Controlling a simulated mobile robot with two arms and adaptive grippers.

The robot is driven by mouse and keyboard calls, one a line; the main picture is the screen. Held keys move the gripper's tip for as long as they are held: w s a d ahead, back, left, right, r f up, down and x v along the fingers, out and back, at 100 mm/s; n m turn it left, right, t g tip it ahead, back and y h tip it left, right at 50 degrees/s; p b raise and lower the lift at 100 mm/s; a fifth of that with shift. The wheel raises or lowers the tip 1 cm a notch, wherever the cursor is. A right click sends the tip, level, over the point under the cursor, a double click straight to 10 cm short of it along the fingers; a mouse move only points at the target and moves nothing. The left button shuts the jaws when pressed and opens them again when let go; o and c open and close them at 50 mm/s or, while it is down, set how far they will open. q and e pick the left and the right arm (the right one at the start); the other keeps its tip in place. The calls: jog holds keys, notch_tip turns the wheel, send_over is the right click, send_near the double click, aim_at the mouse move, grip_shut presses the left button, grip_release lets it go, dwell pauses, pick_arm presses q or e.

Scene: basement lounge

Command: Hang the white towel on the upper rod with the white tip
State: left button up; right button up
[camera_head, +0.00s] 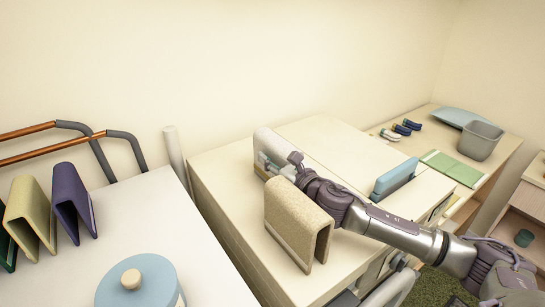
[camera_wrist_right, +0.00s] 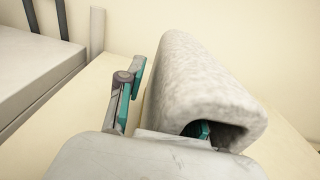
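The white towel (camera_head: 267,141), a stiff folded piece with a hollow underside, stands on the pale cabinet top near its back left edge. In the right wrist view the towel (camera_wrist_right: 195,85) fills the middle. My right gripper (camera_wrist_right: 165,108) is open around one wall of it: one finger is outside on the left with a narrow gap, the other is partly hidden inside the fold. In the head view my right gripper (camera_head: 285,166) is at the towel's near right side. Two copper rods with grey bent ends (camera_head: 40,143) show at left; no white tip is visible. My left gripper is not in view.
A beige towel (camera_head: 294,222) stands just in front of my right gripper. A blue folded piece (camera_head: 395,177) stands to the right. Yellow and purple folded pieces (camera_head: 72,200) and a blue lidded pot (camera_head: 140,285) are on the left table. A pale upright post (camera_head: 174,152) stands between the surfaces.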

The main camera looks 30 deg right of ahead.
jog(key=shift+s+r, duration=0.1)
jog(key=s+b, duration=0.1)
jog(key=s, duration=0.2)
jog(key=s+d+b, duration=0.1)
jog(key=s, duration=0.2)
jog(key=s+b, duration=0.2)
jog(key=s, duration=0.1)
jog(key=shift+s+d+f, duration=0.2)
jog(key=shift+s+d, duration=0.25)
jog(key=shift+s, duration=0.15)
jog(key=shift+s+r+b, duration=0.1)
jog(key=shift+s+b, duration=0.35)
jog(key=shift+b, duration=0.1)
jog(key=shift+s+a+r, duration=0.15)
jog(key=shift+s, duration=0.15)
